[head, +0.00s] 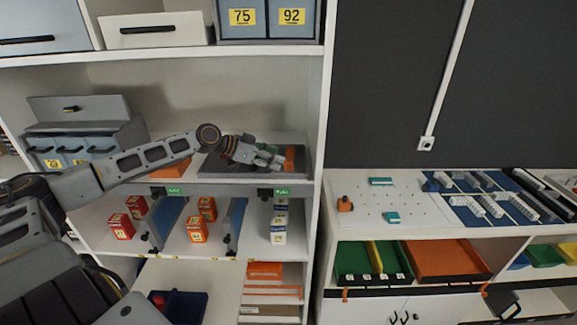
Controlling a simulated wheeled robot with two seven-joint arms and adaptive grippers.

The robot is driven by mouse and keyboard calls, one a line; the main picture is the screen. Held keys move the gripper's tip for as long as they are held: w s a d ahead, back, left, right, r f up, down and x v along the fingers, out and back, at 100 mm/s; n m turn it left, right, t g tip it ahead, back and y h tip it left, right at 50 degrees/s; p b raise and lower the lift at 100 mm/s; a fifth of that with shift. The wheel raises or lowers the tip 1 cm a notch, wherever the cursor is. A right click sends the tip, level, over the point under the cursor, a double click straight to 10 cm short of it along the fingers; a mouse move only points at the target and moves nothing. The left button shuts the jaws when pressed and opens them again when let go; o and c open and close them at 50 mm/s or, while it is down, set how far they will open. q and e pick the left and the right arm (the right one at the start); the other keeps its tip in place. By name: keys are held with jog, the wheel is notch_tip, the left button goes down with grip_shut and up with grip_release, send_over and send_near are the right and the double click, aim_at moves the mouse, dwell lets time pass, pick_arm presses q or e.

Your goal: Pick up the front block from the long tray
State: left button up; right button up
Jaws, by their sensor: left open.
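A long dark grey tray (215,170) lies on the upper open shelf of the white shelving unit. My left arm reaches in from the left, and my left gripper (279,159) is over the right part of the tray, open. A small orange piece (290,156) shows at the right end of the tray, just beyond the fingertips. I cannot tell whether the fingers touch it. A bit of green shows behind the gripper. The gripper hides much of the tray's inside, so I cannot make out the front block. My right gripper is not in view.
An orange item (170,164) lies left of the tray, behind my arm. A grey drawer box (90,140) stands further left. The shelf below holds red and orange boxes (197,230) between blue dividers. The unit's side panel (321,120) rises right of the tray.

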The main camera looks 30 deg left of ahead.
aim_at(286, 161)
pick_arm(q)
jog(key=shift+w+d+f, duration=0.3)
jog(key=shift+w+d, duration=0.05)
jog(key=shift+w, duration=0.1)
dwell(1.0)
jog(key=shift+w+d+f, duration=0.1)
jog(key=shift+w+d, duration=0.25)
jog(key=shift+d, duration=0.1)
jog(key=shift+p+x, duration=0.45)
jog(key=shift+x, duration=0.9)
jog(key=c, duration=0.8)
